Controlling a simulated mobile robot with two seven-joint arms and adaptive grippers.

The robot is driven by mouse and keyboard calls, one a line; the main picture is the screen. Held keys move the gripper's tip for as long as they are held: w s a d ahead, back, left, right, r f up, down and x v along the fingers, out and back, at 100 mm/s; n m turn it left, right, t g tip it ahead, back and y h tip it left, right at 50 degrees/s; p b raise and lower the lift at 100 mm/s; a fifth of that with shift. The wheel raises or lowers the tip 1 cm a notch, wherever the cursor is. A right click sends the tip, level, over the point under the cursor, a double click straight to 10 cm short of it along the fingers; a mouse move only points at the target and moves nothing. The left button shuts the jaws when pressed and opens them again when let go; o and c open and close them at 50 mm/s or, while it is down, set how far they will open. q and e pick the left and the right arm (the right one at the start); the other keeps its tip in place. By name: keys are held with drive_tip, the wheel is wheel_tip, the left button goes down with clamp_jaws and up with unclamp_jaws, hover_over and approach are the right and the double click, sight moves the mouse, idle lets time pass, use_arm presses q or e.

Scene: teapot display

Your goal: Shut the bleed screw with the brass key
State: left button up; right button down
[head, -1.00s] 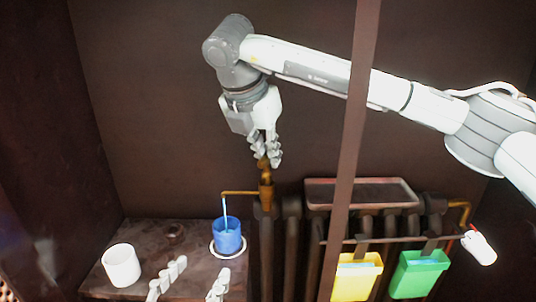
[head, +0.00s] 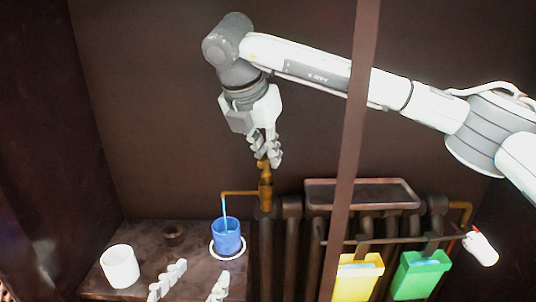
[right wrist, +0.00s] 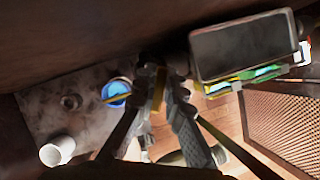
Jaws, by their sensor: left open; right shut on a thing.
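My right gripper (head: 266,150) is shut on the brass key (head: 263,166), above the brass bleed fitting (head: 266,196) at the radiator's left end. The bleed screw itself is hidden by key and fingers, so I cannot tell how far it is turned. A thin brass spout (head: 238,193) runs left from the fitting, and a light-blue stream (head: 225,208) falls from it into the blue cup (head: 227,235). The right wrist view shows brass between the fingers (right wrist: 160,95). My left gripper (head: 192,285) is open and empty at the bottom edge, in front of the shelf.
The blue cup stands on a white ring on the dark shelf (head: 200,262). A white cup (head: 120,267) stands at left. The radiator (head: 292,250) carries a tray (head: 360,193), a yellow holder (head: 357,279) and a green holder (head: 420,276). A brown post (head: 355,120) crosses in front.

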drive_tip(key=shift+f+b, duration=0.7)
drive_tip(key=shift+b, duration=0.4)
idle(1.3)
idle(0.5)
drive_tip(key=m+h, duration=0.1)
drive_tip(key=m, duration=0.1)
drive_tip(key=shift+m+g+b, duration=0.3)
drive_tip(key=shift+g+b, duration=0.1)
drive_tip(key=shift+r+p, duration=0.1)
drive_tip(key=shift+p, duration=0.25)
drive_tip(key=shift+m+g+h+p, duration=0.3)
drive_tip(key=shift+m+p, duration=0.3)
drive_tip(key=shift+m, duration=0.6)
